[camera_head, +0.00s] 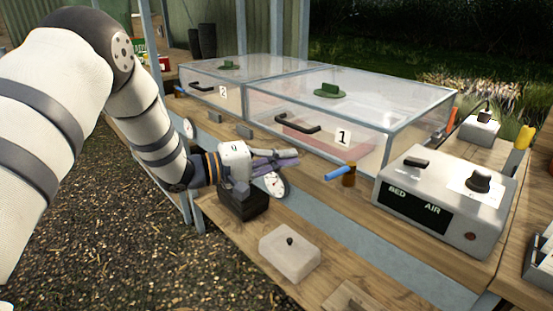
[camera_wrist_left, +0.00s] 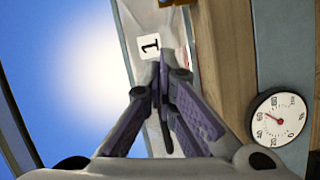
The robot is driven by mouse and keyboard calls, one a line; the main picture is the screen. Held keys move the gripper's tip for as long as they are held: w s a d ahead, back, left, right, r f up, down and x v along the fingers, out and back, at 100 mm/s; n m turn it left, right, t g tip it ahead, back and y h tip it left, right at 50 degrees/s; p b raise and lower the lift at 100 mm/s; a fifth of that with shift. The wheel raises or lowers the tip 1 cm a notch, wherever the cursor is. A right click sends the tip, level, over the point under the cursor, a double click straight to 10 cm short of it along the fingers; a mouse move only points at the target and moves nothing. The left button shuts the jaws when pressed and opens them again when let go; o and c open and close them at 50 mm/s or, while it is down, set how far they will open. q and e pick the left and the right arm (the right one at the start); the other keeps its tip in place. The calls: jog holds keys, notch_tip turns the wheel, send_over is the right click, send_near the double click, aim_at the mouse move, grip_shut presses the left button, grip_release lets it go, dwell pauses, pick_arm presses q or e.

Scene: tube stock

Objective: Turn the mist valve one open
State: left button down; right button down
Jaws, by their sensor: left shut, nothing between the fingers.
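The mist valve by case 1 has a blue lever (camera_head: 340,172) on a brass-coloured body (camera_head: 349,180). It stands on the bench in front of the clear case marked 1 (camera_head: 380,125). The lever points left and a little toward the front in the head view. My left gripper (camera_head: 297,157) is shut and empty, with its purple fingers pointing right. It is left of the lever, with a visible gap between them. The left wrist view shows the shut fingers (camera_wrist_left: 164,66) near the number 1 plate (camera_wrist_left: 149,46). My right gripper is not in view.
A round dial (camera_head: 274,184) is just below my left gripper; it also shows in the left wrist view (camera_wrist_left: 279,119). A BED AIR control box (camera_head: 440,200) stands right of the valve. A pale block (camera_head: 290,255) lies on the lower shelf. A second case (camera_head: 205,88) is farther back.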

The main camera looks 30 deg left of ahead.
aim_at(340, 173)
pick_arm(q)
jog(key=w+d, duration=0.1)
jog(key=d, duration=0.5)
jog(key=shift+w+f, duration=0.25)
jog(key=shift+f, duration=0.2)
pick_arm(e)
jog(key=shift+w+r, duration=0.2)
